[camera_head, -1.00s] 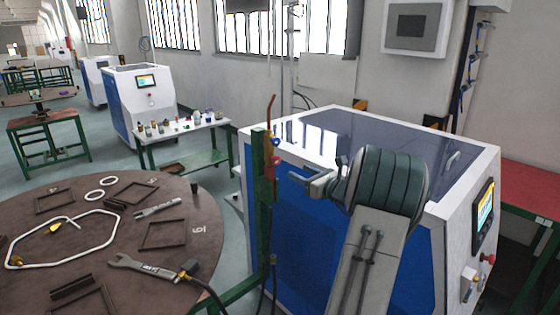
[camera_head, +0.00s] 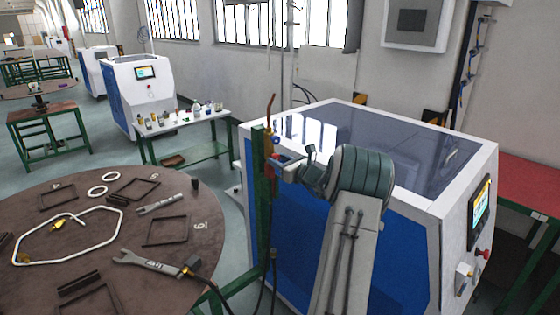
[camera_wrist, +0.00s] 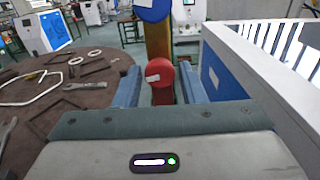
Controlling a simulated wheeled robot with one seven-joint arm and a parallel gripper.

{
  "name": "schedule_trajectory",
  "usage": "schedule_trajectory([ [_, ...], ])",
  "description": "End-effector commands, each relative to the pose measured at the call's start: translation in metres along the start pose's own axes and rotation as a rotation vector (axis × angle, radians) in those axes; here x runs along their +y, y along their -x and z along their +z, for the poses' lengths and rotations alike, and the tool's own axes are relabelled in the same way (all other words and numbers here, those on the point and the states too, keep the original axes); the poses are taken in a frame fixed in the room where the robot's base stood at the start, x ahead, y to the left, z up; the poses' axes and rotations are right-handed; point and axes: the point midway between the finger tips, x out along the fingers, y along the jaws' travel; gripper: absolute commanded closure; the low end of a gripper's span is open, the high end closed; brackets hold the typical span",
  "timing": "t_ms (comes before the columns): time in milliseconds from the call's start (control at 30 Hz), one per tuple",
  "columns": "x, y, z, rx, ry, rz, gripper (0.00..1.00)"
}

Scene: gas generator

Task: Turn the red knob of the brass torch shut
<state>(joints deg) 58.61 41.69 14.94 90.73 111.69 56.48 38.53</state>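The brass torch (camera_head: 271,108) stands upright at the top of a green post, its copper-coloured tip bent at the top. In the wrist view its red knob (camera_wrist: 161,88) sits between the two blue-grey fingers of my gripper (camera_wrist: 161,75). A narrow gap shows on each side of the knob, so the fingers look open around it and not pressed on it. A blue knob (camera_wrist: 153,10) is just above the red one. In the head view my gripper (camera_head: 277,164) reaches the torch from the right and largely hides the red knob.
A blue and white machine (camera_head: 310,230) stands close behind and right of the torch. A round brown table (camera_head: 120,235) with wrenches, frames and a white tube loop is at the left. A hose (camera_head: 209,290) hangs from its edge.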

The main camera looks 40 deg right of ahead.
Motion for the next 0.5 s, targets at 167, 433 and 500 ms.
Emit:
schedule_trajectory([
  [167,0.0,0.0002,0.0001,0.0,0.0,0.0,0.95],
  [433,0.0,0.0004,0.0006,0.0,-0.03,0.0,0.95],
  [500,0.0,0.0004,0.0009,0.0,-0.054,0.0,0.95],
])
